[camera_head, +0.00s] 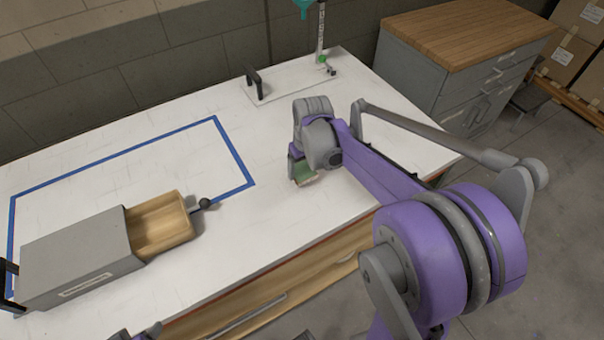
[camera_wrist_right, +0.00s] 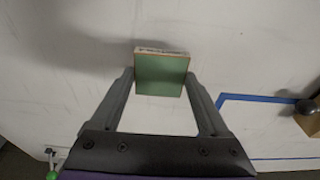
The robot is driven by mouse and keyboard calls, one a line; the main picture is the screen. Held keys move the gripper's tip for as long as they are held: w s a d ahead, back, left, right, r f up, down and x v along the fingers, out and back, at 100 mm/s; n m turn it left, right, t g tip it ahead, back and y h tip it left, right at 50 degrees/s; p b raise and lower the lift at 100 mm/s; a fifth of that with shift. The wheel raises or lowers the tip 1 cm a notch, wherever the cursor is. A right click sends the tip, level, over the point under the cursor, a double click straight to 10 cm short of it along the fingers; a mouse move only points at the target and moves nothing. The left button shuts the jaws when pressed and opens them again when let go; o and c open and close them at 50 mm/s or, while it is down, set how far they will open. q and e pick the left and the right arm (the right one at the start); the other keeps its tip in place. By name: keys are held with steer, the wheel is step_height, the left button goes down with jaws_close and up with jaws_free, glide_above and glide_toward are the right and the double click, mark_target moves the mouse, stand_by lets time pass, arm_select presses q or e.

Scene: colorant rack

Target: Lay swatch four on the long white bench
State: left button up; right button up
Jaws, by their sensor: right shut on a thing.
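A green square swatch with a pale, thin edge (camera_wrist_right: 160,76) is between the fingertips of my right gripper (camera_wrist_right: 159,84), which is shut on it. Dark marks run along its edge, too small to read. In the head view the swatch (camera_head: 304,173) shows below my right gripper (camera_head: 299,168), partly hidden by it, over the right half of the long white bench (camera_head: 225,238). I cannot tell whether it touches the bench top. My left gripper is not clearly in view; only a small purple and dark part of me shows at the bottom edge.
A grey box (camera_head: 80,260) with an open wooden drawer (camera_head: 160,225) and black knob stands at the bench's left. Blue tape (camera_head: 120,156) outlines an area behind it. A white plate with a black handle (camera_head: 290,86) lies at the back. The bench around the swatch is clear.

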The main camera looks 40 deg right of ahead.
mark_target(304, 172)
steer(key=shift+f, duration=1.6)
steer(key=shift+f, duration=0.15)
steer(key=o, duration=1.2)
